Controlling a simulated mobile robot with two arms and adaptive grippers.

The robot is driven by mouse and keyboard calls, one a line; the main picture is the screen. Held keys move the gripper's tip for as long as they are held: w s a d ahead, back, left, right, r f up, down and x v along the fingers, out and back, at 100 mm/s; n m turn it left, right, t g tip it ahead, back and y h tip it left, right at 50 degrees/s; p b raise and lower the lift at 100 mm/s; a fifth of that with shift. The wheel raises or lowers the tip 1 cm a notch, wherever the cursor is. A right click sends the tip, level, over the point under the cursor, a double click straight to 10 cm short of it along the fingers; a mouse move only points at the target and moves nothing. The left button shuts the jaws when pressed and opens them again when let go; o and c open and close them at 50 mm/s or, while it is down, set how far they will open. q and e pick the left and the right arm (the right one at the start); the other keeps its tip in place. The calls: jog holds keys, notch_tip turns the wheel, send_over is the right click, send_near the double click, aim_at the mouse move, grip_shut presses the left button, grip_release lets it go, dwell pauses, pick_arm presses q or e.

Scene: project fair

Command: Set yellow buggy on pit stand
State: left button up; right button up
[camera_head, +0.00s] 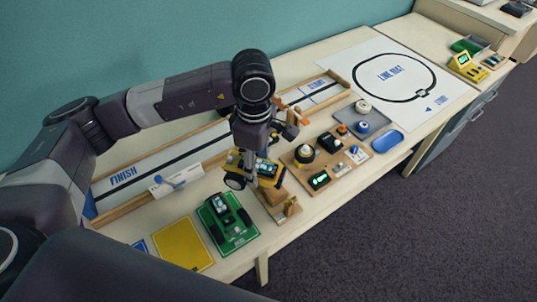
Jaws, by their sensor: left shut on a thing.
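The yellow buggy (268,172) has dark wheels and a small screen on top. My left gripper (252,176) reaches down over it from above and is shut on it. A small wooden stand (284,209), which looks like the pit stand, shows just below and in front of the buggy. The buggy hides part of this stand, and I cannot tell whether the two touch. My right gripper is not in view.
A green buggy (226,212) sits on a green mat, with an empty yellow mat (183,246) to its left. A wooden board (331,165) with devices lies to the right. The finish lane (125,174) runs behind.

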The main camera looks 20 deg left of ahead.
pick_arm(q)
jog(key=n, duration=0.1)
jog(key=w+n+p, duration=0.1)
jog(key=n, duration=0.1)
jog(key=shift+w+d+n, duration=0.2)
jog(key=shift+d+n, duration=0.05)
jog(key=shift+n, duration=0.15)
jog(key=n+p, duration=0.1)
jog(key=n, duration=0.1)
jog(key=w+n+p, duration=0.1)
jog(key=shift+w+d+f+n, duration=0.1)
jog(key=shift+d+f+n, duration=0.05)
jog(key=shift+n, duration=0.25)
jog(key=w+f+n+p, duration=0.1)
jog(key=n+p, duration=0.1)
jog(key=n, duration=0.5)
jog(key=w+f+n+p, duration=0.1)
jog(key=f+n+p, duration=0.1)
jog(key=n, duration=0.5)
jog(key=w+f+n+p, duration=0.1)
jog(key=f+n+p, duration=0.1)
jog(key=n+p, duration=0.2)
jog(key=shift+n, duration=1.4)
jog(key=shift+w+f, duration=0.1)
jog(key=shift+f, duration=0.05)
jog(key=shift+f+b, duration=2.1)
jog(key=shift+f, duration=0.6)
jog(key=shift+f+b, duration=0.55)
jog(key=shift+f, duration=0.15)
